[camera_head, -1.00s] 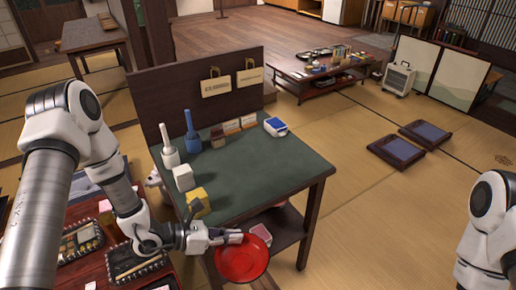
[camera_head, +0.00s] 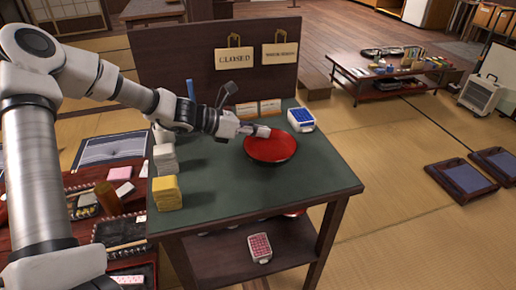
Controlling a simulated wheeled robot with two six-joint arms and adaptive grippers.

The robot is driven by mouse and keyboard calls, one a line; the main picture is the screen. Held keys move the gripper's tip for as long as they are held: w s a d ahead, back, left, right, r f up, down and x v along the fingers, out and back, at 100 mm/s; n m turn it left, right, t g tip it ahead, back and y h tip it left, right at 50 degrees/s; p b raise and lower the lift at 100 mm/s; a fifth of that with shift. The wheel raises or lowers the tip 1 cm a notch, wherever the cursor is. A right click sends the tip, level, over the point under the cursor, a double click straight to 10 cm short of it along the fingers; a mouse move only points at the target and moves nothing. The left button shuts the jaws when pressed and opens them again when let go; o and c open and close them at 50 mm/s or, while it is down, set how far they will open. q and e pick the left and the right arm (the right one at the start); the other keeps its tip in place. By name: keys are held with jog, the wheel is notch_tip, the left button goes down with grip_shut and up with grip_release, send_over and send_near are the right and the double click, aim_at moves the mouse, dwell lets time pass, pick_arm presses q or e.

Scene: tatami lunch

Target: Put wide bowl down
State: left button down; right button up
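The wide bowl (camera_head: 271,151) is red and shallow, with a dark outside. It is upright over the right half of the green table top (camera_head: 225,200), low and level, and seems to rest on it or be just above it. My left gripper (camera_head: 264,132) reaches in from the left, with its fingertips at the bowl's far left rim. It appears closed on that rim, though the finger gap is too small to see clearly. My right gripper is out of view.
Small cards (camera_head: 258,108) stand at the back. The front right of the table top is clear.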

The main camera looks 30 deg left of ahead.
aim_at(259, 142)
pick_arm(q)
jog(key=shift+f+b, duration=0.5)
jog(key=shift+f, duration=1.3)
jog(key=shift+s+f, duration=0.1)
jog(key=c, duration=1.3)
grip_release()
